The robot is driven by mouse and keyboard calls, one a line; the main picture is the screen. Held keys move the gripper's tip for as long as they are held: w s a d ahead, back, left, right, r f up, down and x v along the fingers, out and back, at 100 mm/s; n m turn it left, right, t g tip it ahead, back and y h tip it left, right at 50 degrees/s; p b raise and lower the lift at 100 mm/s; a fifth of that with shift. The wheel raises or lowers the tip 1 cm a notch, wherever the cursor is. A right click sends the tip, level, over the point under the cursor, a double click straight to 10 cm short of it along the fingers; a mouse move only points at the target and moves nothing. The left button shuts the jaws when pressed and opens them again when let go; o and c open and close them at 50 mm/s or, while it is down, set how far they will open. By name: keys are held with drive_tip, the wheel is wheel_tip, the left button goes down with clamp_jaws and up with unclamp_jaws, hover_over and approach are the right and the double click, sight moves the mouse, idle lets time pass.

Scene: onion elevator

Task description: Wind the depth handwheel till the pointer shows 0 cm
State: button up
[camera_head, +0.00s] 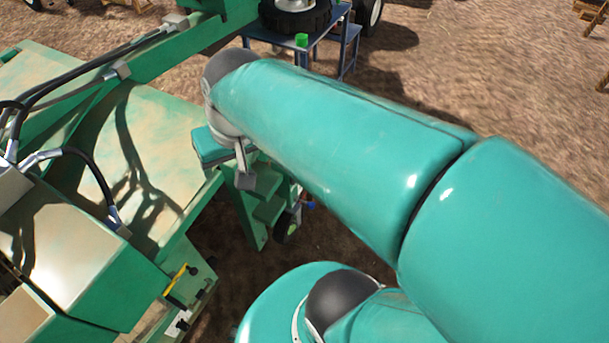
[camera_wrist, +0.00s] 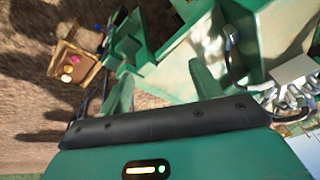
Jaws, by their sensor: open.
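The green machine (camera_head: 150,130) fills the left of the head view, and part of it (camera_wrist: 265,30) shows at the upper right of the wrist view. A small dark wheel (camera_head: 287,229) with a blue piece (camera_head: 309,205) beside it sits low by the machine's green stepped bracket. I cannot tell whether it is the depth handwheel. No readable scale or pointer shows. My gripper (camera_head: 246,168) is open beside the machine's edge, above and left of that wheel, partly hidden by my wrist. It appears empty and apart from the wheel.
A yellow handle (camera_head: 176,278) sits on the machine's lower side. Black hoses (camera_head: 80,165) run over its top. A blue table (camera_head: 325,45) bearing a tyre stands behind my arm. A wooden crate (camera_wrist: 89,73) with round produce lies on the soil. Open soil (camera_head: 480,65) lies to the right.

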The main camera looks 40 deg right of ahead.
drive_tip(key=w+d+f+m+y, duration=0.5)
drive_tip(key=d+f+m, duration=0.2)
drive_tip(key=d+f, duration=0.35)
drive_tip(key=w+d+f+m+y, duration=0.45)
drive_tip(key=d+f+m, duration=0.4)
drive_tip(key=f, duration=0.25)
drive_tip(key=s+d+f+m+t+h, duration=0.1)
drive_tip(key=s+d+f+m+t, duration=0.3)
drive_tip(key=f, duration=0.4)
drive_tip(key=s+d+f+m+t+h, duration=0.2)
drive_tip(key=d+f+m+t, duration=0.35)
drive_tip(key=f, duration=0.25)
drive_tip(key=s+d+f+m+t+h, duration=0.1)
drive_tip(key=s+d+f+m+t, duration=0.25)
drive_tip(key=d+f+m, duration=0.4)
drive_tip(key=shift+n, duration=0.75)
drive_tip(key=x, duration=1)
drive_tip(key=a+f+x, duration=0.1)
drive_tip(key=x, duration=0.4)
drive_tip(key=shift+s+a, duration=0.1)
drive_tip(key=shift+s, duration=0.2)
drive_tip(key=shift+r, duration=0.1)
drive_tip(key=c, duration=1)
